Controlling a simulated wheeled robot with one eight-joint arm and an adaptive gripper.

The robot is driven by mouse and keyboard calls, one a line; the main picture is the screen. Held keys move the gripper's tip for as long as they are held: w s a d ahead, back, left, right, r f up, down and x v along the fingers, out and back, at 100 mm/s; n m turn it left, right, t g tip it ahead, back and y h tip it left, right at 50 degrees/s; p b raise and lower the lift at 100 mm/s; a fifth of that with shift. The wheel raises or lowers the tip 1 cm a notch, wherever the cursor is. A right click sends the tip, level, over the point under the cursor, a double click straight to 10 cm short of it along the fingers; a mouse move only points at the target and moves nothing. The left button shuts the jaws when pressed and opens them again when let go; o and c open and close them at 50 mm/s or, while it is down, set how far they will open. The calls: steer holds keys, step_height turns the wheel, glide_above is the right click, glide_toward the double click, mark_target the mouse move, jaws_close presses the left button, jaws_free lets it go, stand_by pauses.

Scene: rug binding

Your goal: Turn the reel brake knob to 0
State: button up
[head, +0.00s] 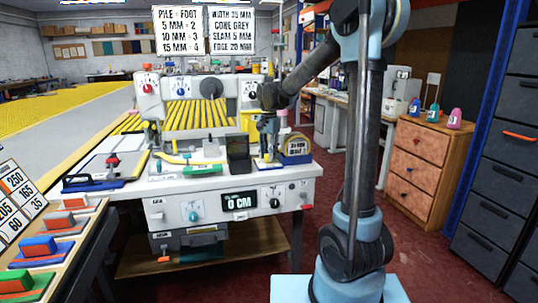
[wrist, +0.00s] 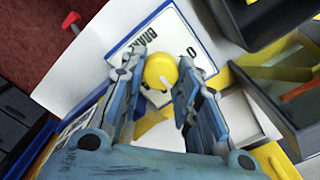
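In the wrist view a round yellow knob (wrist: 159,70) stands on a white, blue-edged plate (wrist: 178,32). The plate carries partly hidden lettering that looks like BRAKE and a 0 near the right finger. A short pale mark shows at the knob's lower edge; its exact setting is hard to read. My gripper (wrist: 159,66) has one finger on each side of the knob, apart from each other, with no clear grip on it. In the head view my gripper (head: 268,143) points down over the plate at the right of the machine's worktop; the knob is hidden there.
A display (head: 239,201) on the front panel reads 0 CM. A red knob (wrist: 71,20) shows in the wrist view. Red floor is free at right.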

steer(key=shift+n, duration=0.3)
steer(key=n, duration=0.6)
steer(key=shift+a, duration=0.1)
steer(key=n, duration=0.3)
steer(key=shift+n, duration=2.1)
steer(key=o, duration=1.1)
steer(key=shift+c, duration=0.2)
